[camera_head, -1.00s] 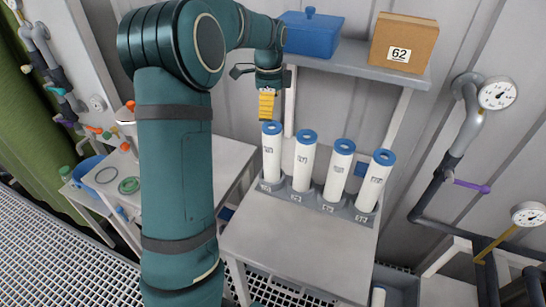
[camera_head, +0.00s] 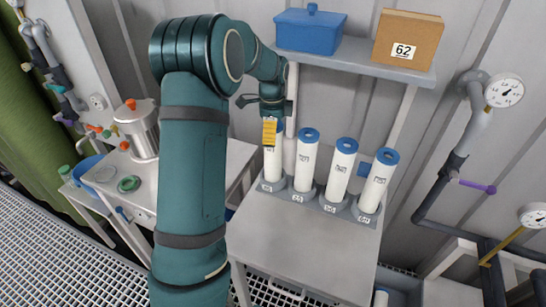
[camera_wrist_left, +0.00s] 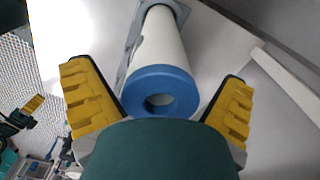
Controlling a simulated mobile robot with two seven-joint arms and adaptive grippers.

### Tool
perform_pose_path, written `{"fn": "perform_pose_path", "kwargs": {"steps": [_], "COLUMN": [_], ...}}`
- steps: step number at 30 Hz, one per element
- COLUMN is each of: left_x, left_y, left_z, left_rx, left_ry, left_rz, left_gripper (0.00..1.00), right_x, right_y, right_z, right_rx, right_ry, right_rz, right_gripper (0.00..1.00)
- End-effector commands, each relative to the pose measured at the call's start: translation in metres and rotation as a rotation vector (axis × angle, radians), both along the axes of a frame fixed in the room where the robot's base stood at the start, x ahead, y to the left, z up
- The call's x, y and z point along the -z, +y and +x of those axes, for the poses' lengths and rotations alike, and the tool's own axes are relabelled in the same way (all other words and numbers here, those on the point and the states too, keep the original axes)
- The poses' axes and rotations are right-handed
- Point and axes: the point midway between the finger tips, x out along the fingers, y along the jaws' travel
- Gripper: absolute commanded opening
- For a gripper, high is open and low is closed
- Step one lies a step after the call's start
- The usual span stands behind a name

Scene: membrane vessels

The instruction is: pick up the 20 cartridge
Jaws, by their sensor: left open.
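Several white cartridges with blue ring tops stand upright in a row of grey holders on a small table. The leftmost cartridge (camera_head: 272,165) is at my left gripper (camera_head: 269,141); its top is partly hidden behind the yellow fingers. The holder labels are too small to read surely, so I cannot confirm which is 20. In the left wrist view, this cartridge (camera_wrist_left: 163,83) lies between the spread yellow fingers, its blue ring close to the palm. The left gripper is open. A yellow finger of what looks like my right gripper (camera_wrist_left: 30,106) shows at the left edge.
Neighbouring cartridges (camera_head: 307,160) (camera_head: 340,170) (camera_head: 377,182) stand close on the right. A shelf (camera_head: 350,62) above carries a blue lidded box (camera_head: 310,33) and a cardboard box marked 62 (camera_head: 407,37). The front of the table (camera_head: 290,235) is clear.

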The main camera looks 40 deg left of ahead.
Motion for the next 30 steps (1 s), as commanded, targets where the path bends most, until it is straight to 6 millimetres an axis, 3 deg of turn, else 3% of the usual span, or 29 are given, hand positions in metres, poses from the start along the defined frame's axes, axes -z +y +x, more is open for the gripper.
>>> {"fn": "perform_pose_path", "kwargs": {"steps": [2,6,8,9,20,23,30], "left_x": [0.0,0.0,0.0,0.0,-0.004,-0.016,-0.062], "left_y": [0.0,0.0,0.0,0.0,0.0,0.0,0.0], "left_z": [0.0,0.0,0.0,0.0,0.001,0.001,0.001], "left_rx": [0.0,0.0,0.0,0.0,0.0,0.001,0.0], "left_ry": [0.0,0.0,0.0,0.0,-0.002,-0.003,-0.003], "left_rz": [0.0,0.0,0.0,0.0,0.0,0.001,0.001], "left_gripper": [0.95,0.46,0.25,0.19,0.19,0.19,0.19], "right_x": [0.0,0.0,0.0,0.0,-0.001,-0.003,-0.012], "right_y": [0.0,0.0,0.0,0.0,0.0,0.0,-0.001], "right_z": [0.0,0.0,0.0,0.0,0.0,0.001,0.004], "right_rx": [0.0,0.0,0.0,0.0,0.0,0.002,0.006], "right_ry": [0.0,0.0,0.0,0.0,-0.001,-0.002,-0.007], "right_rz": [0.0,0.0,0.0,0.0,0.0,0.0,-0.002], "right_gripper": [0.47,0.47,0.47,0.47,0.47,0.47,0.47]}}
